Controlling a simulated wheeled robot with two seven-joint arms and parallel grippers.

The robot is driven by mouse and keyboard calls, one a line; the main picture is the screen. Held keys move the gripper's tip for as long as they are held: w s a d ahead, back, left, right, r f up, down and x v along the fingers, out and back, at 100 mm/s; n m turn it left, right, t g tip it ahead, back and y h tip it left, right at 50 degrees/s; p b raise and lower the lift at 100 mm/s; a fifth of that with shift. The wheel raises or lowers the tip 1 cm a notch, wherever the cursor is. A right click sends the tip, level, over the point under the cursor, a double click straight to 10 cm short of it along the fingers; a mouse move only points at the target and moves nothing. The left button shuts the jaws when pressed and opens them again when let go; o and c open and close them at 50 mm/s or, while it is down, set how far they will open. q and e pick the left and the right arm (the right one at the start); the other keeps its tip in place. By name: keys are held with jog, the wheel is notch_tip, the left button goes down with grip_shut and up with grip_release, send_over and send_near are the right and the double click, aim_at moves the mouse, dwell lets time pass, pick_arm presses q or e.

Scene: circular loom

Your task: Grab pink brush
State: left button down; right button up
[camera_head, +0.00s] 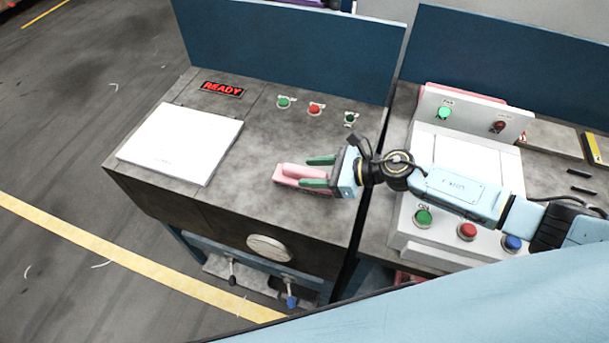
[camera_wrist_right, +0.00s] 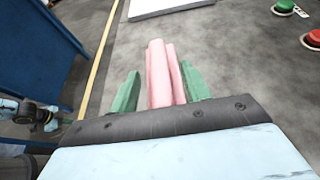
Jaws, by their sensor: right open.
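The pink brush (camera_head: 297,172) lies on the grey worktop near its right side in the head view. My right gripper (camera_head: 319,172) reaches in from the right, its green fingers open on either side of the brush. In the right wrist view the brush (camera_wrist_right: 161,75) stands between the two green fingers of the gripper (camera_wrist_right: 158,88). The right-hand finger is close to the brush, and a wider gap shows at the left-hand finger. Whether either finger touches it, I cannot tell. My left gripper is not in the head view.
A white flat panel (camera_head: 182,143) lies on the left of the worktop (camera_head: 235,165). A READY sign (camera_head: 222,89), a green button (camera_head: 284,102) and a red button (camera_head: 315,109) are at the back. A white control box (camera_head: 460,170) stands under my right arm. A blue panel (camera_head: 290,50) rises behind.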

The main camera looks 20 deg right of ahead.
jog(key=shift+x, duration=1.05)
grip_shut()
